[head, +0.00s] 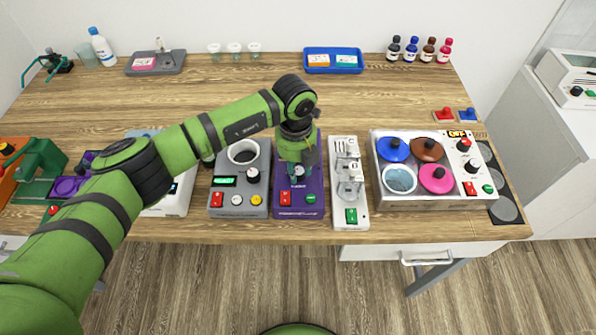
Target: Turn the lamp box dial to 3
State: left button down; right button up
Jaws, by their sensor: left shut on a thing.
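My left gripper (297,172) points down over a purple box (299,210) on the front part of the table, and it is shut on a small dark knob on the box's top. The gripper hides most of this knob, so its pointer and setting cannot be read. The box has a red switch (285,198) and a green button (310,198) near its front edge. Its lettering is too small to read, so I cannot confirm by label that it is the lamp box. My right gripper is not in view.
A grey device (228,198) with a round opening stands close on the left. A white rack-like device (341,222) stands close on the right, then a white box with coloured lids (437,178). Bottles (410,50) and a blue tray (333,70) stand behind. The table's middle is mostly clear.

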pick_arm(q)
jog(key=m+b, duration=0.3)
jog(key=b, duration=0.1)
jog(key=m+b, duration=0.4)
jog(key=b, duration=0.1)
jog(key=m+b, duration=0.4)
jog(key=b, duration=0.1)
jog(key=shift+f, duration=0.3)
jog(key=shift+m+b, duration=0.7)
jog(key=shift+m, duration=0.2)
jog(key=m+b, duration=0.1)
jog(key=m, duration=0.1)
jog(key=shift+r+m+b, duration=0.1)
jog(key=shift+m+b, duration=0.3)
jog(key=m+b, duration=0.1)
jog(key=m, duration=0.1)
jog(key=shift+m, duration=0.3)
jog(key=m, duration=0.1)
jog(key=m+b, duration=0.1)
jog(key=m, duration=0.1)
jog(key=shift+d+r+m+y, duration=0.1)
jog(key=shift+r+m+y, duration=0.05)
jog(key=shift+m+y, duration=0.15)
jog(key=shift+m, duration=1.7)
jog(key=c, duration=0.9)
grip_release()
